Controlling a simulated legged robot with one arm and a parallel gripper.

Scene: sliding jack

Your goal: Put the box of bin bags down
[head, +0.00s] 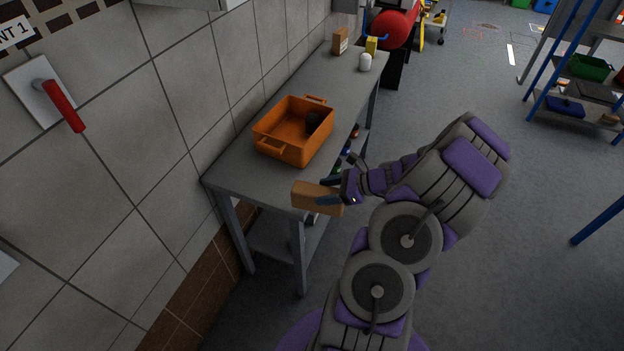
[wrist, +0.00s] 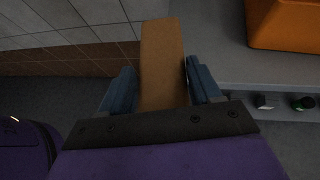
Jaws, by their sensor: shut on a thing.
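A brown cardboard box (head: 316,197), seemingly the box of bin bags, is held in my gripper (head: 340,194) at the near end of the grey table (head: 239,168). In the wrist view the box (wrist: 162,62) stands out between the two blue fingers of my gripper (wrist: 162,88). The fingers are shut on it. In the head view the box overlaps the table's near right corner. I cannot tell whether it touches the tabletop. No print on it can be read.
An orange crate (head: 284,151) with a dark thing inside stands mid-table. A small box (head: 340,42), a yellow container (head: 371,46) and a white item (head: 365,62) stand at the far end. A tiled wall (head: 180,70) runs along the left. The near tabletop is bare.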

